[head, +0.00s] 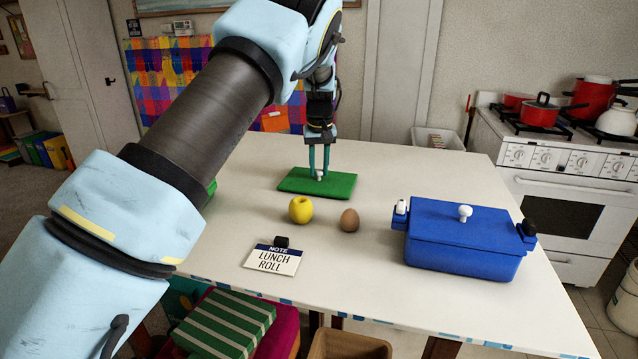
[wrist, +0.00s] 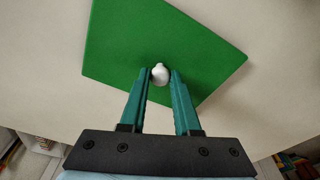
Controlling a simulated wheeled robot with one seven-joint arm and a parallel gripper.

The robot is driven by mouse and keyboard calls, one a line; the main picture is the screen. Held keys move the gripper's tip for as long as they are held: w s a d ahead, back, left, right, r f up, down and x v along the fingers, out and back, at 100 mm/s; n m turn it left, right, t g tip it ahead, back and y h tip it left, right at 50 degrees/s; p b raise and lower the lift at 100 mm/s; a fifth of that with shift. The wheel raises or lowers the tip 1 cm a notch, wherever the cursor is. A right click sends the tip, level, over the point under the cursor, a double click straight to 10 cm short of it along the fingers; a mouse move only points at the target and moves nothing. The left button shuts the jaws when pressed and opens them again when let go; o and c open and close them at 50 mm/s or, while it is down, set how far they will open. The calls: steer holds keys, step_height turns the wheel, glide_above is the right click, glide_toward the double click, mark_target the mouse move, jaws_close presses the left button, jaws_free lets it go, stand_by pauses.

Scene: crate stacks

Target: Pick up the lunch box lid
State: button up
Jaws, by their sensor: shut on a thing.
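A green lid (head: 318,186) with a small white knob lies flat at the back middle of the white table in the head view, on or very close to the surface. It also shows in the wrist view (wrist: 140,40). My gripper (head: 319,172) points straight down over the lid. Its two teal fingers are shut on the white knob (wrist: 160,74), one on each side. A blue box (head: 462,250) with a blue lid, white knob and side clips stands at the right of the table. A bit of another green thing (head: 212,187) shows behind my arm, mostly hidden.
A yellow apple (head: 301,209), a brown egg (head: 349,220) and a note card (head: 273,259) reading "LUNCH ROLL" lie on the white table (head: 400,180) in front of the lid. The table right of the lid is clear. A stove (head: 565,185) with red pots stands behind at right.

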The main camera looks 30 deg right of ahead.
jaws_close()
stand_by(0.8)
